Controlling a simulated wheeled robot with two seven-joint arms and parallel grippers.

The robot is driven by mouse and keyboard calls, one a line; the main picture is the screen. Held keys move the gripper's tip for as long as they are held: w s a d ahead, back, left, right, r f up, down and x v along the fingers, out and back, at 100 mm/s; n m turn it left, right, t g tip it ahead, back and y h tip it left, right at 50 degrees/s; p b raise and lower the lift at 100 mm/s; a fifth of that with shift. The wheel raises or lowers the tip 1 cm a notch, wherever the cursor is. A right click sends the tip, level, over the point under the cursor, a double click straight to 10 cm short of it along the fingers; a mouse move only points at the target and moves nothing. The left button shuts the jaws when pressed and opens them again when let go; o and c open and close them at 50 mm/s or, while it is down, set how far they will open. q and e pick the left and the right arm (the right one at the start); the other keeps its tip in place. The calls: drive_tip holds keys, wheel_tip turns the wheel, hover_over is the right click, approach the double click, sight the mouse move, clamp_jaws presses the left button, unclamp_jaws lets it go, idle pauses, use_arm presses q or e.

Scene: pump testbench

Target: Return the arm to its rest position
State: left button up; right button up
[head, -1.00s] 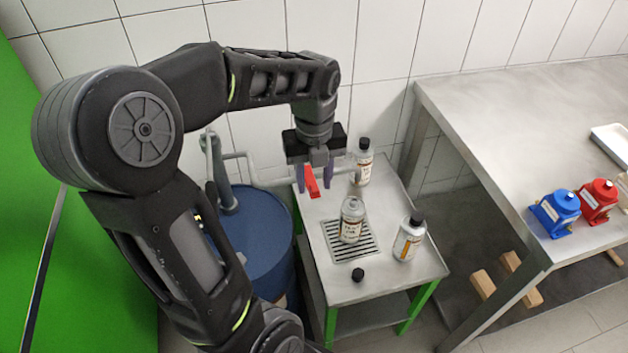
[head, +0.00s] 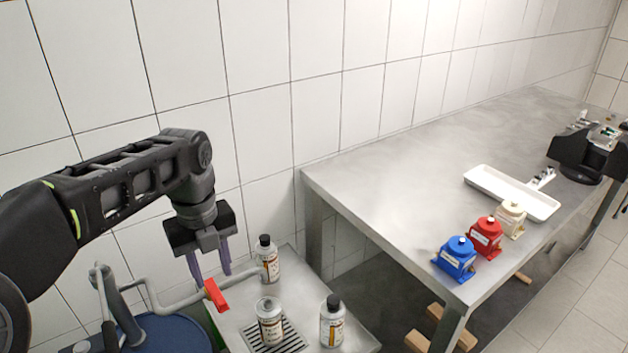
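My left arm comes in from the left, and its gripper (head: 209,268) hangs over the small metal stand. Its two purple fingers are apart with nothing between them. The red lever (head: 215,294) of the grey pipe tap is just below the fingertips, and they look clear of it. The open bottle (head: 270,322) stands on the drain grate (head: 283,343). My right gripper is not in view.
Capped bottles stand behind (head: 267,258) and to the right (head: 332,321) on the stand. A blue drum (head: 165,335) is at lower left. The steel bench (head: 400,180) holds blue (head: 455,260), red (head: 485,237) and cream (head: 511,219) pumps and a white tray (head: 535,207).

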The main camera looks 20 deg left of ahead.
use_arm(q)
drive_tip(key=shift+w+n, duration=0.15)
drive_tip(key=shift+n, duration=0.25)
drive_tip(key=w+d+f+n+t+h, duration=0.1)
drive_tip(key=w+d+f+n+t, duration=0.3)
drive_tip(key=w+n, duration=0.35)
drive_tip(key=w+d+f+n+t, duration=0.1)
drive_tip(key=w+d+f+n, duration=0.3)
drive_tip(key=w+f+n, duration=0.35)
drive_tip(key=d+f+n+h, duration=0.1)
drive_tip(key=d+f+n, duration=0.5)
drive_tip(key=d+f, duration=0.3)
drive_tip(key=s+d+f+n+g, duration=0.1)
drive_tip(key=s+d+f, duration=0.3)
drive_tip(key=s+f, duration=0.2)
drive_tip(key=s+d+f+n+g+h, duration=0.1)
drive_tip(key=s+d+f, duration=0.4)
drive_tip(key=s, duration=0.5)
drive_tip(key=s+d+f+n+g+h, duration=0.1)
drive_tip(key=s+d+f, duration=0.3)
drive_tip(key=s+f, duration=0.4)
drive_tip(key=shift+d+f+n+g, duration=0.35)
drive_tip(key=shift+f+n+g, duration=0.3)
drive_tip(key=shift+n+g, duration=0.05)
